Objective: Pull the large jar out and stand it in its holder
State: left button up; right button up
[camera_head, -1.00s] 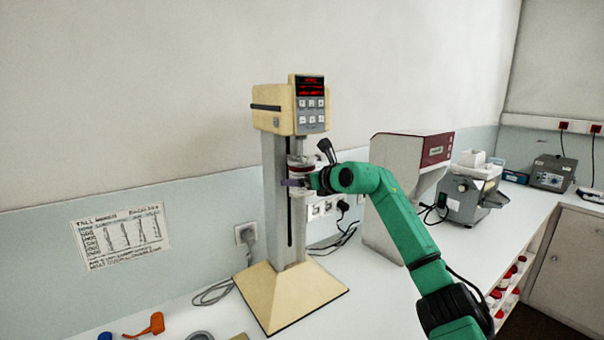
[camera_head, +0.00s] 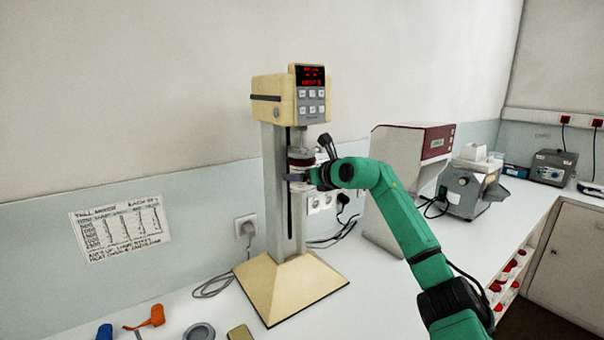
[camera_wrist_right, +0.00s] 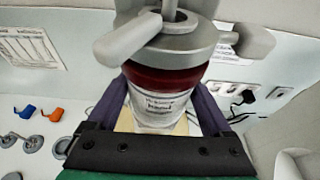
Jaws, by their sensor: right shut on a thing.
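The jar (camera_wrist_right: 162,108) is white with printed text and a dark red collar (camera_wrist_right: 165,78). It is upright below a grey clamp piece with levers (camera_wrist_right: 165,45). In the head view the jar (camera_head: 299,157) is small and partly hidden, in front of the column of a cream stand mixer (camera_head: 288,105). My right gripper (camera_wrist_right: 158,108) is shut on the jar, one purple finger on each side. In the head view my right gripper (camera_head: 297,179) reaches it from the right. I cannot tell which thing is its holder. My left gripper is not in view.
The mixer's pyramid foot (camera_head: 292,287) stands below. A grey round part (camera_head: 199,332), a cream block (camera_head: 240,333), an orange tool (camera_head: 152,316) and a blue one (camera_head: 104,331) lie at the front left. A grey and maroon machine (camera_head: 405,190) stands right, behind my arm.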

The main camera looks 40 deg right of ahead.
jog(key=shift+f+b, duration=3.5)
jog(key=shift+f, duration=0.8)
jog(key=s+a+b, duration=0.1)
jog(key=s+b, duration=0.9)
jog(key=b, duration=0.2)
jog(key=shift+b, duration=0.4)
jog(key=shift+w+a, duration=0.1)
